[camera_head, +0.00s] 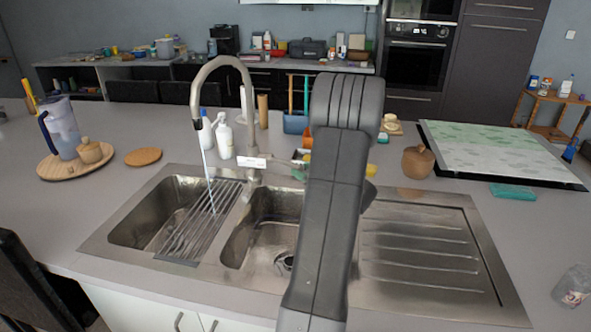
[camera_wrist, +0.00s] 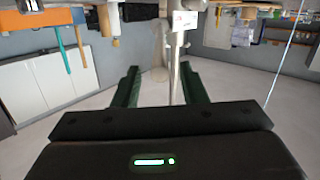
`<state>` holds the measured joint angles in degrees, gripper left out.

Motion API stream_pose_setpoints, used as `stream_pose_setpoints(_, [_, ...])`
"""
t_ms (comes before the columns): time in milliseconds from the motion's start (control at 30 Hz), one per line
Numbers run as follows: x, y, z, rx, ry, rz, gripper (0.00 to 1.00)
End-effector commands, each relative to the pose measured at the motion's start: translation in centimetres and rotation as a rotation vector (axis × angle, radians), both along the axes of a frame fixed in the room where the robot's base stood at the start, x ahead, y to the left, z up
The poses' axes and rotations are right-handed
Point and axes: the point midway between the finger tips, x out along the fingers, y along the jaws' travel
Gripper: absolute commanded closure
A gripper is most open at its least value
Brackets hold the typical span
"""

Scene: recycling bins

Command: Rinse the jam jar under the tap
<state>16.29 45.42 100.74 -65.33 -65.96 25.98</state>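A clear glass jar (camera_head: 573,287) with a label, probably the jam jar, is on the counter at the far right edge of the head view. The tall curved tap (camera_head: 226,63) stands behind the sink (camera_head: 130,247). A thin stream of water (camera_head: 207,180) runs from its spout onto the rack over the left basin. My gripper (camera_wrist: 160,77) is open in the wrist view, with two dark green fingers apart and nothing clearly between them. A tap-like post (camera_wrist: 175,60) shows beyond the fingers. In the head view my arm hides the gripper.
A metal rack (camera_head: 190,235) lies across the left basin. A jug (camera_head: 62,128) is on a wooden board at left. A round brown pot (camera_head: 417,162) stands behind the drainboard (camera_head: 420,262), which is bare.

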Motion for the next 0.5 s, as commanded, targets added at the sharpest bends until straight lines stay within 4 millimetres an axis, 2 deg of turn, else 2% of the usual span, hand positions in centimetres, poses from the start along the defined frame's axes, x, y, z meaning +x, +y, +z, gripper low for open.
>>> stream_pose_setpoints(33, [-1.0, -1.0, 0.0, 0.000, -0.001, -0.006, 0.62])
stream_pose_setpoints(200, [-3.7, -3.4, 0.5, 0.000, -0.002, -0.005, 0.62])
stream_pose_setpoints(500, [-6.2, -5.4, 1.0, 0.001, 0.001, -0.001, 0.62])
